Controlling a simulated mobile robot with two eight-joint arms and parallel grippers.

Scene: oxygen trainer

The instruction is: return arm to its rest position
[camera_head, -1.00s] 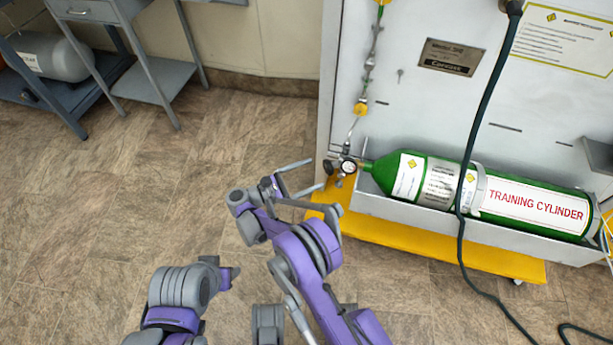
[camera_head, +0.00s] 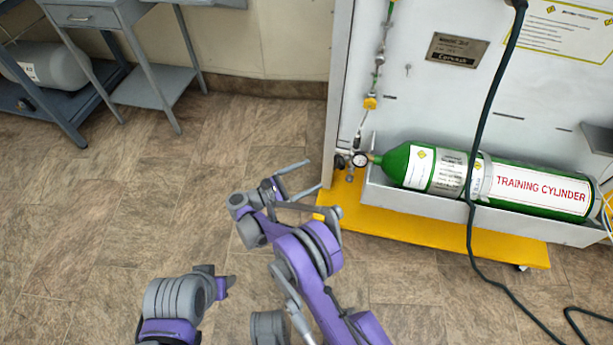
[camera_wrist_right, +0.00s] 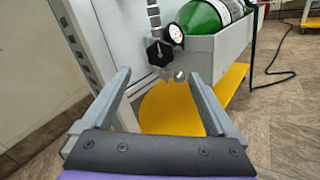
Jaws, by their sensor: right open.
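My right gripper (camera_head: 306,181) is open and empty, held over the floor to the left of the yellow base. In the right wrist view its two fingers (camera_wrist_right: 158,90) are spread wide with nothing between them. Beyond them are the black valve knob (camera_wrist_right: 160,53), the round gauge (camera_wrist_right: 173,33) and the neck of the green cylinder (camera_wrist_right: 203,18), all apart from the fingers. My other purple arm shows at the lower left of the head view; no fingers of the left gripper can be made out.
The green training cylinder (camera_head: 455,172) lies in a grey trough (camera_head: 400,196) on the white panel, above a yellow base (camera_head: 430,232). A dark hose (camera_head: 482,110) hangs in front. A grey cart (camera_head: 150,88) stands at the back left. The floor between is clear.

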